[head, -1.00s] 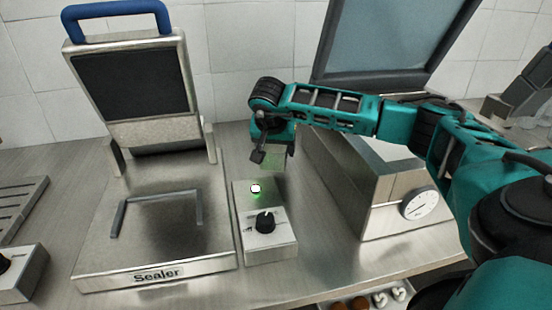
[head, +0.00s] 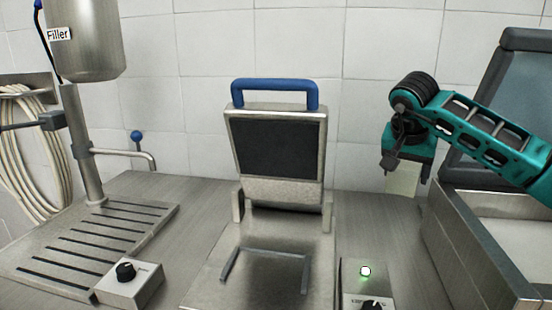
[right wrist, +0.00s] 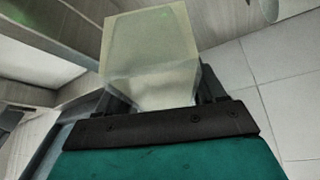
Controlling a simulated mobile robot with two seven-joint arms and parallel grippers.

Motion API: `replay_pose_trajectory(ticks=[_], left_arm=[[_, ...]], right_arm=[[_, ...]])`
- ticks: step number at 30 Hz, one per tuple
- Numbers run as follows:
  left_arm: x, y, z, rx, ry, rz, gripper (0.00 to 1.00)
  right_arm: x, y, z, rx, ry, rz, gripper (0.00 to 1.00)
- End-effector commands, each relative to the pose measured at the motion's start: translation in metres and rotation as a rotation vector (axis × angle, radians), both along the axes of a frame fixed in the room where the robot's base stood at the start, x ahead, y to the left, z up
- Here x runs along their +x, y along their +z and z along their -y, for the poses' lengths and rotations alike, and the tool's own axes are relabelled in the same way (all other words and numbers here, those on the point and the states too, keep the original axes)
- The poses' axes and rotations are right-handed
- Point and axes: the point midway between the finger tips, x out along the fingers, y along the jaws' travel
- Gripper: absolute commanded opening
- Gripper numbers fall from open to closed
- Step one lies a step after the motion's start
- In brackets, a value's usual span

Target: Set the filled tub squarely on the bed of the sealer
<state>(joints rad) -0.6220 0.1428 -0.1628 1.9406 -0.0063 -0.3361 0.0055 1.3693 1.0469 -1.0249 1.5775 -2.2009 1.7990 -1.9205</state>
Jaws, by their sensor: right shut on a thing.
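My right gripper (head: 404,162) is shut on a pale translucent tub (head: 401,181), held up in the air to the right of the sealer. In the right wrist view the tub (right wrist: 150,65) stands out from between the dark fingers (right wrist: 165,105); what is inside is hard to tell. The sealer (head: 278,195) stands with its lid raised, a blue handle (head: 275,83) on top and a dark pad (head: 277,146) facing me. Its flat bed (head: 265,285) is empty and carries a raised angled stop. My left gripper is not in view.
A control box (head: 365,292) with a green light and a knob sits right of the bed. A metal-sided machine (head: 455,240) stands at the far right. A filler (head: 90,45) over a slotted drain plate (head: 110,225) is at left. White tiled wall behind.

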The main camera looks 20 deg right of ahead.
Motion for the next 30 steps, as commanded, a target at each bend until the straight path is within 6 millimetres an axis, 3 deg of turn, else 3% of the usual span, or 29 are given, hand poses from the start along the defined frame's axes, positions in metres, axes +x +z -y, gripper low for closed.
replay_pose_trajectory(ticks=[5, 10, 17, 24, 30], left_arm=[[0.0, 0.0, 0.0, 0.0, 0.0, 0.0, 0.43], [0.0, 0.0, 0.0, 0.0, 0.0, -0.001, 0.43], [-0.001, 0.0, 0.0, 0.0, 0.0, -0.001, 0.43], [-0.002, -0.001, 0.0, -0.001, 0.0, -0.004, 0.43], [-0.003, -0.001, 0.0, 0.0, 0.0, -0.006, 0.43]], right_arm=[[0.001, -0.002, -0.007, 0.0, 0.025, 0.003, 0.24], [-0.001, -0.017, -0.038, 0.001, 0.129, 0.0, 0.24], [-0.016, -0.049, -0.11, 0.002, 0.374, 0.0, 0.24], [-0.056, -0.083, -0.193, 0.003, 0.667, 0.001, 0.24], [-0.089, -0.098, -0.236, 0.002, 0.831, 0.003, 0.24]])
